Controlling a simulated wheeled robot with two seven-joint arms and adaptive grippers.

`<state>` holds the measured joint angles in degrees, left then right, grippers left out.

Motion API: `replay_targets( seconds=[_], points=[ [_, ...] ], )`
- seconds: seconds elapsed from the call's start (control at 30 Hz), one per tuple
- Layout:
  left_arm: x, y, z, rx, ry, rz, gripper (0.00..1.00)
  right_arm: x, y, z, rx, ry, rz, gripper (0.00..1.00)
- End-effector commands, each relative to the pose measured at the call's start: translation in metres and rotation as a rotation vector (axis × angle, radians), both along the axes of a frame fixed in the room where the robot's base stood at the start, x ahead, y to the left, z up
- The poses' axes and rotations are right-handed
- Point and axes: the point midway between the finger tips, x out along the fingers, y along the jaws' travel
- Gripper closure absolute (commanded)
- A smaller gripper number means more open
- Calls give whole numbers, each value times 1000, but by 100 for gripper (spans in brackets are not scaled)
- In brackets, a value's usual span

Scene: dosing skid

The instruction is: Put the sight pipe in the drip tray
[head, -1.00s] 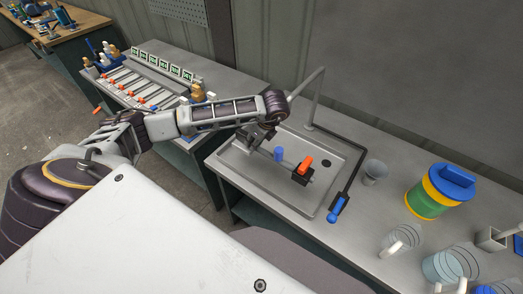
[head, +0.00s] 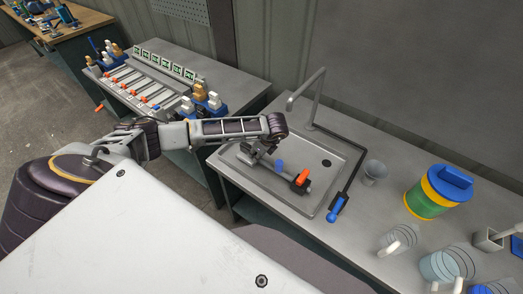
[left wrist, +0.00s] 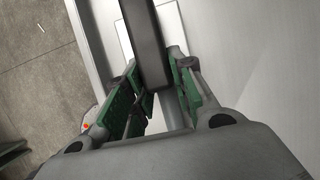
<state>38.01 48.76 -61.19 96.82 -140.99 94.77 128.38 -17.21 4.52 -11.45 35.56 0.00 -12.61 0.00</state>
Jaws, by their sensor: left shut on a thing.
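The sight pipe (head: 291,177), a grey pipe with a blue part and an orange-red handle on a dark block, is over the shallow metal drip tray (head: 325,208) with its drain hole. My left gripper (head: 259,156) is shut on the pipe's left end, above the tray's left part. I cannot tell whether the pipe touches the tray floor. In the left wrist view a dark bar (left wrist: 146,45) runs between the green-padded fingers (left wrist: 158,98). The gripper hides the gripped end in the head view. My right gripper is not in view.
A tall spout (head: 318,95) rises at the tray's back edge. A blue-handled hose (head: 337,207) lies along its right side. A cup (head: 374,172), a yellow-green canister (head: 436,195) and clear jugs stand to the right. A rack of valves (head: 141,91) stands on the left bench.

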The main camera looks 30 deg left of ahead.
Motion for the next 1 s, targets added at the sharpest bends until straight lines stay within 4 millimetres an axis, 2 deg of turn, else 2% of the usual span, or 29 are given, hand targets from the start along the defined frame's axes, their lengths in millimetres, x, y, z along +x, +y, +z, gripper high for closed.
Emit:
replay_targets(
  seconds=[0.27, 0.63, 0.8, 1.0],
  points=[
    [7, -1, 2, 0, -2, 0, 100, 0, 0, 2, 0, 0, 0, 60],
    [35, -4, 2, 0, -2, -1, 100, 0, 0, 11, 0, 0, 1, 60],
    [34, -2, -8, 1, -1, 1, 100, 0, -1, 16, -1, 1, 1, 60],
    [34, -2, -11, 1, -1, 1, 100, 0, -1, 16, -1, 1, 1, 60]
  ],
)
